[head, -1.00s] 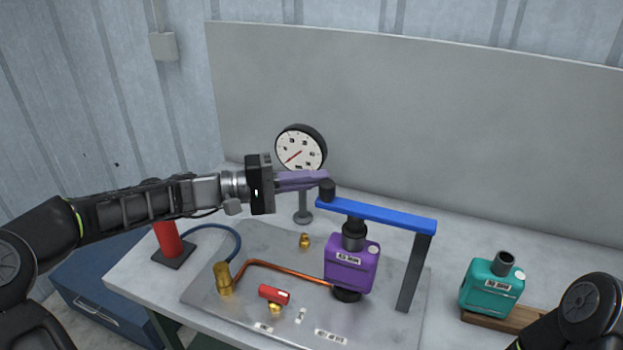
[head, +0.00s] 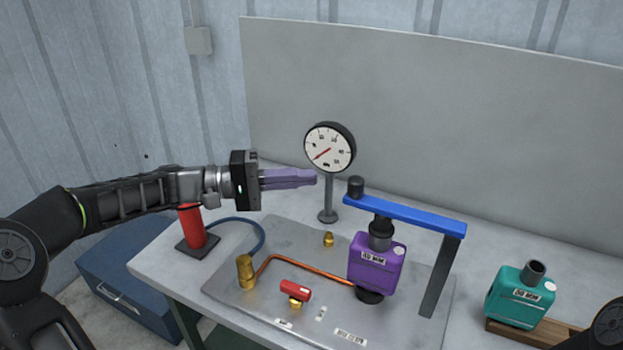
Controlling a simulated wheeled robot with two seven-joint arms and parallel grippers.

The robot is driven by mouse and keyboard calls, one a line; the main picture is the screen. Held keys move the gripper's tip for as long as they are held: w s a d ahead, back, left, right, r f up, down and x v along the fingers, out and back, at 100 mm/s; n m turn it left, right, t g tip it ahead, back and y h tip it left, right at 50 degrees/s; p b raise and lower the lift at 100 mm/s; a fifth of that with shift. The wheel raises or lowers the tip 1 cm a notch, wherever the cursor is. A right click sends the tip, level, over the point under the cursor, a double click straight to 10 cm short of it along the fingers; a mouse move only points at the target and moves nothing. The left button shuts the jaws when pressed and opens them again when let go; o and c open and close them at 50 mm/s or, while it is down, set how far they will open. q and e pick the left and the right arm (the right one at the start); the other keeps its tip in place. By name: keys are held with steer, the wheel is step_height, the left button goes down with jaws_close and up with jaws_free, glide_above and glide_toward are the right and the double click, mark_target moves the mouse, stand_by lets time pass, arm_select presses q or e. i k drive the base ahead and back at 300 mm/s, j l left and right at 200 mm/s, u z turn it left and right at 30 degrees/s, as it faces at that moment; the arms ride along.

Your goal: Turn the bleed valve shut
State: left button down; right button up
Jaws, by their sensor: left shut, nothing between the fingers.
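A small valve with a red handle (head: 295,290) on a brass body (head: 296,303) stands on the grey metal plate (head: 240,296). It looks like the bleed valve, but its label is too small to read. The handle lies roughly level, slanting slightly down to the right. My left gripper (head: 314,177) is shut and empty, with its purple fingers pointing right. It hangs in the air above and behind the valve, below the gauge (head: 330,147) in the picture and left of the black knob (head: 356,187), apart from both. My right gripper is out of view.
A copper pipe (head: 310,268) runs from a brass fitting (head: 245,271).

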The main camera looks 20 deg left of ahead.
mark_target(302, 294)
steer(key=k, duration=1)
